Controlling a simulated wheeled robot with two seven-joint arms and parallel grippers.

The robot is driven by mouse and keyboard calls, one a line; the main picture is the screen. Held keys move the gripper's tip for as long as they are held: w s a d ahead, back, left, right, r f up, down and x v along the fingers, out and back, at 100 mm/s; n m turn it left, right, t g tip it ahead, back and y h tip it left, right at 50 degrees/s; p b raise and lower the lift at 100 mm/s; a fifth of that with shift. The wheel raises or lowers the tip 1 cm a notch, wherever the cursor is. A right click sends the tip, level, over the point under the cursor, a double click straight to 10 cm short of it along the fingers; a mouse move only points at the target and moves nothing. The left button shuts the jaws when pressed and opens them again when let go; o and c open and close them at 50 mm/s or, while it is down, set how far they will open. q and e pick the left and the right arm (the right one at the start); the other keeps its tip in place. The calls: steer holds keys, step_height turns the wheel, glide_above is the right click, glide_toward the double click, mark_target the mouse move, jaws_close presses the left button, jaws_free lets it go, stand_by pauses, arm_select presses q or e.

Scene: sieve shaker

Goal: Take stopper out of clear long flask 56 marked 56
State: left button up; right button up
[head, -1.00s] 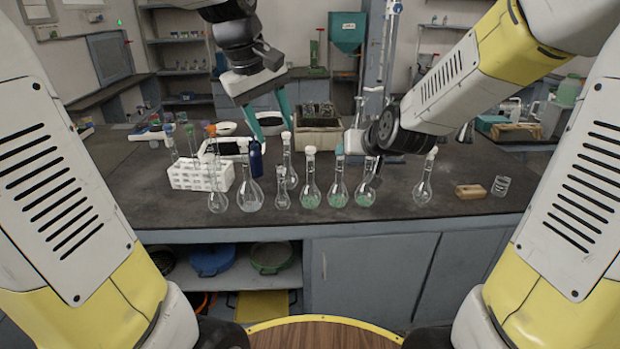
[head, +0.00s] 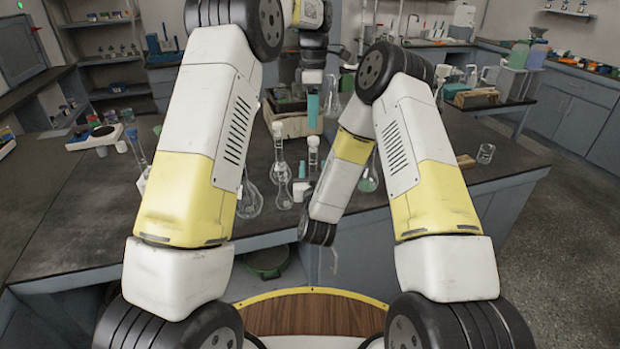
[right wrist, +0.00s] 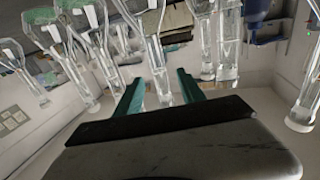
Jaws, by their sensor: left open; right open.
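Several clear long-necked flasks stand on the dark bench. In the head view, one clear flask with a pale stopper (head: 280,165) and another pale-stoppered neck (head: 313,150) show between my arms. No number is readable, so I cannot tell which is flask 56. My left gripper (head: 313,106) is open and empty above the bench's far part, its teal finger pointing down. My right gripper (right wrist: 160,88) is open in the right wrist view, which looks upside down. A clear flask neck (right wrist: 156,62) shows between its teal fingers, ungripped.
A blue-stoppered tube (head: 137,150) is at the left. A pale bin (head: 285,122) stands behind the flasks.

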steer(key=w, duration=0.7)
steer(key=shift+w+a, duration=0.1)
steer(key=shift+w, duration=0.2)
steer(key=shift+c, duration=0.2)
jaws_close()
stand_by(1.0)
